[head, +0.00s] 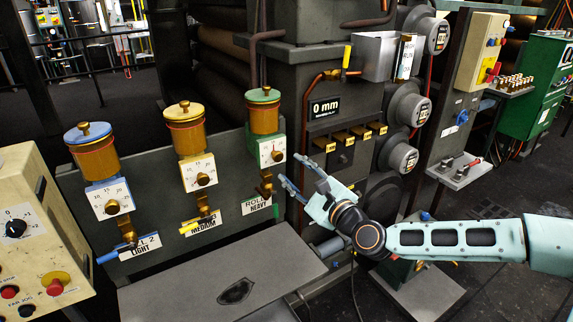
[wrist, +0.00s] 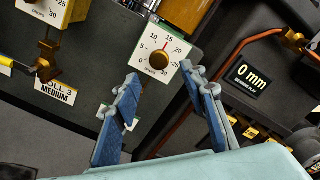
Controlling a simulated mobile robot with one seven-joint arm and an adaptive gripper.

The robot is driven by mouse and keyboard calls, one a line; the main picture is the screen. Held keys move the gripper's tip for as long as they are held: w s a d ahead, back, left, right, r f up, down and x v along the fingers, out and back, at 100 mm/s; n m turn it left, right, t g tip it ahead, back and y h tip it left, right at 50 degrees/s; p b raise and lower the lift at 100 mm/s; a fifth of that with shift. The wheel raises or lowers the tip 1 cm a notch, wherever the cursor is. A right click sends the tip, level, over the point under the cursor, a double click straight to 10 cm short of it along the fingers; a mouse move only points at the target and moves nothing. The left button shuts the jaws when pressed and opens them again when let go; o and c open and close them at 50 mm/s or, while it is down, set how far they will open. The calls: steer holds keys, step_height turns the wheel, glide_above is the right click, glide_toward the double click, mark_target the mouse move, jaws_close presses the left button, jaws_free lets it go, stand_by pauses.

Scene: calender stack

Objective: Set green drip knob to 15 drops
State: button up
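The green-topped drip oiler (head: 264,112) is the rightmost of three on the grey panel. Its white dial (head: 265,146) has a round bronze knob (head: 277,156). In the wrist view the knob (wrist: 159,61) sits at the centre of the dial (wrist: 146,47), marked 0 to 30. A thin red pointer mark (wrist: 165,45) above the knob points at about 15. My gripper (head: 289,168) is open, in front of and just right of the dial. In the wrist view the fingertips (wrist: 164,78) are spread apart with the knob ahead between them, and neither finger visibly touches it.
Blue (head: 90,150) and yellow (head: 185,130) oilers stand to the left. A "0 mm" display (head: 325,107) and a bent copper pipe (head: 310,90) lie to the right. A grey plate (head: 200,285) is below. A beige control box (head: 35,235) stands at the left edge.

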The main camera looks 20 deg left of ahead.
steer(key=v, duration=0.6)
